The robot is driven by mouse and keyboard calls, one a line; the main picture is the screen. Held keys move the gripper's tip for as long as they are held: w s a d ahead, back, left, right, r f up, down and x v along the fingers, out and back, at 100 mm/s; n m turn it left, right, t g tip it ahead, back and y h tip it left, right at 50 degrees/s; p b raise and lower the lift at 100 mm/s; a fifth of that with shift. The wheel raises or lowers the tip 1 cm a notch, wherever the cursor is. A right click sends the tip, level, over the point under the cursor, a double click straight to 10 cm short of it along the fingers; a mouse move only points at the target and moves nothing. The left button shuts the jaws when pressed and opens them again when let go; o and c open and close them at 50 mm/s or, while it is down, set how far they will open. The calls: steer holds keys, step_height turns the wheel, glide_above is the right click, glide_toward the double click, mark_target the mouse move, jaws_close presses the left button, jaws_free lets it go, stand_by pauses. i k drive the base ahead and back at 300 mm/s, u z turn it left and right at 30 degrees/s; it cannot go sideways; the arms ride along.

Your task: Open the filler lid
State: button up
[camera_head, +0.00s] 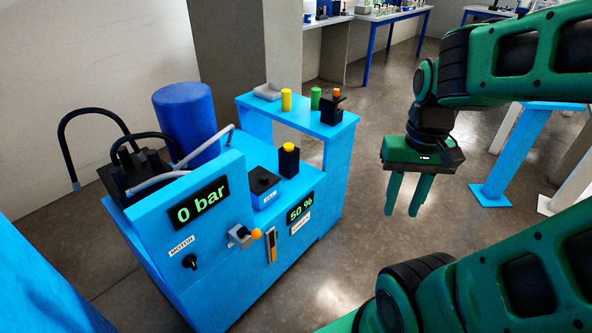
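The blue machine (222,262) stands left of centre, with its black pump block and hoses at its left end. On its deck is a low blue box with a flat black lid (264,180), which lies closed and has a small knob. It looks like the filler lid, but I cannot read its label. Right behind it stands a black block with a yellow cap (288,147). My gripper (404,207) hangs in the air right of the machine, pointing down. Its two green fingers are apart with nothing between them.
A raised blue shelf (322,128) holds yellow and green cylinders, a grey piece and a black piece with an orange top. The front panel has displays reading 0 bar and 50 %, a motor knob (190,262) and an orange-tipped lever (256,234).

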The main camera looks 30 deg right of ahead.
mark_target(258, 177)
steer(key=z, duration=2.15)
steer(key=i, duration=1.8)
steer(key=u, duration=2.4)
steer(key=i, duration=0.4)
steer(key=u, duration=0.15)
